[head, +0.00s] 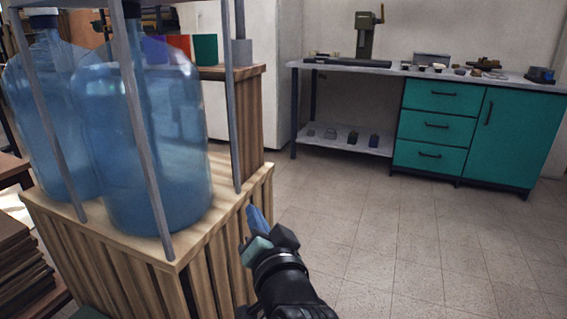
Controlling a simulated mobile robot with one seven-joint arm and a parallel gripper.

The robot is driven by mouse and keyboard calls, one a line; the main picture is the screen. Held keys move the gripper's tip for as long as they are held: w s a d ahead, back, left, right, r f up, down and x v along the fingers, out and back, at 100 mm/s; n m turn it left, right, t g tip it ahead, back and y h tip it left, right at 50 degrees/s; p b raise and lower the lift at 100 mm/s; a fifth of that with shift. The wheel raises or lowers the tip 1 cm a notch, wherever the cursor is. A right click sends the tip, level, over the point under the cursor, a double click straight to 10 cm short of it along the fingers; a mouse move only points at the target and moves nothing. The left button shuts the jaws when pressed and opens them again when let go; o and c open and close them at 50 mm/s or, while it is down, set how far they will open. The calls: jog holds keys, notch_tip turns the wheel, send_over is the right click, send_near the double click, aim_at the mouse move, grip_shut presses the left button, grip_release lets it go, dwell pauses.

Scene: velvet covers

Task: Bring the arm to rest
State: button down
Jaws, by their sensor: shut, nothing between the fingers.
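My gripper (256,217) shows at the bottom middle of the head view, at the end of my black arm. Its blue fingers are together with nothing between them. It points up and away from me, in front of the right edge of a wooden slatted crate (222,255) in the picture. I cannot tell whether it touches the crate. The rest of my arm runs out of the bottom edge of the view.
Large blue water bottles (165,150) stand on the crate behind grey metal bars (140,120). A workbench (345,70) with teal drawers (436,125) and small items stands along the back wall. The tiled floor (400,225) at the right is clear.

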jog(key=s+d+r+n+t+h+p, duration=0.1)
jog(key=s+r+n+t+p, duration=0.2)
jog(key=r, duration=1)
jog(key=s+d+r+n+t+h, duration=0.1)
jog(key=s+d+r+t+h, duration=0.3)
jog(key=r, duration=0.9)
jog(key=s+r+t+p, duration=0.3)
jog(key=s+r+t, duration=0.1)
jog(key=s+r, duration=1.05)
notch_tip(320, 180, up, 36)
jog(key=w+p, duration=0.1)
jog(key=p, duration=3.6)
jog(key=shift+w+a+r+n, duration=0.15)
jog(key=shift+w+r+n, duration=0.1)
jog(key=shift+w+n, duration=0.15)
jog(key=shift+s+a, duration=0.1)
jog(key=shift+a, duration=0.05)
